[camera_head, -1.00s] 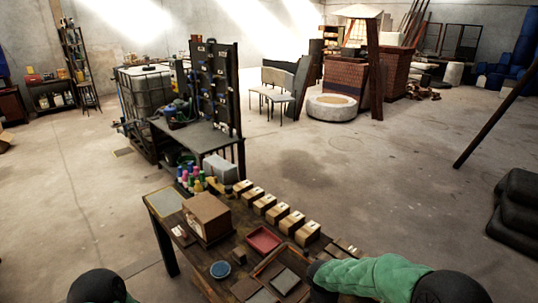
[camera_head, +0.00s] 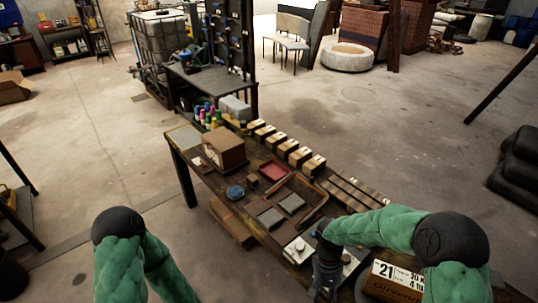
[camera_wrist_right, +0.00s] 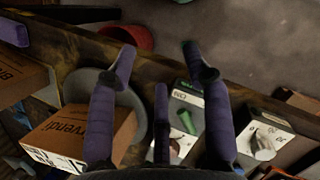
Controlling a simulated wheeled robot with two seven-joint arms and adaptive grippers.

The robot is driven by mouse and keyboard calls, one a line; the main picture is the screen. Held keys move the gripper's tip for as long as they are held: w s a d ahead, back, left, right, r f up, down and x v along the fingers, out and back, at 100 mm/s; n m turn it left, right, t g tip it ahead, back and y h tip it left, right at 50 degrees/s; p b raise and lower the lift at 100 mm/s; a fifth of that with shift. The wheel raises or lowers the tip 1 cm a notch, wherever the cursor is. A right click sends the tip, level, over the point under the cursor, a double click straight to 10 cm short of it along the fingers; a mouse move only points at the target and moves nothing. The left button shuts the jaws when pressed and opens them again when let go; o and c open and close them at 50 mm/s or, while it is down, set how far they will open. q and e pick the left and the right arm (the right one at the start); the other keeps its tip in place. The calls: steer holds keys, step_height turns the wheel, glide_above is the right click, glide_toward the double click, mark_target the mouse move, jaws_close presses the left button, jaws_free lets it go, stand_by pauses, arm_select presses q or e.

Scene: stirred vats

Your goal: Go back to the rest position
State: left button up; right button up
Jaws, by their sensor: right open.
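My right gripper (camera_head: 325,272) hangs down over the near right end of the workbench (camera_head: 186,172). In the right wrist view its two purple-wrapped fingers (camera_wrist_right: 160,62) stand well apart with nothing held between them. Below them lie a white panel with a green part (camera_wrist_right: 186,122) and a white panel with a knob (camera_wrist_right: 262,146). I cannot tell the height of the fingers above these. My left arm shows at the lower left of the head view, but its gripper is out of the picture.
The bench holds a brown box (camera_head: 224,149), a row of small cartons (camera_head: 300,156), a red tray (camera_head: 273,171) and a blue round dish (camera_head: 235,192). A carton marked 21 (camera_head: 398,278) is beside my right arm. Open floor lies left of the bench.

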steer(key=s+a+f+t+y, duration=0.2)
steer(key=s+a+f, duration=0.1)
steer(key=f, duration=0.5)
steer(key=s+a+f+m+t+y, duration=0.1)
steer(key=s+a+f+t+y, duration=0.1)
steer(key=s+a+f, duration=0.2)
step_height(320, 180, down, 4)
steer(key=shift+s+a+f+m+t, duration=0.2)
steer(key=shift+s+m+t, duration=0.15)
steer(key=shift+s, duration=0.85)
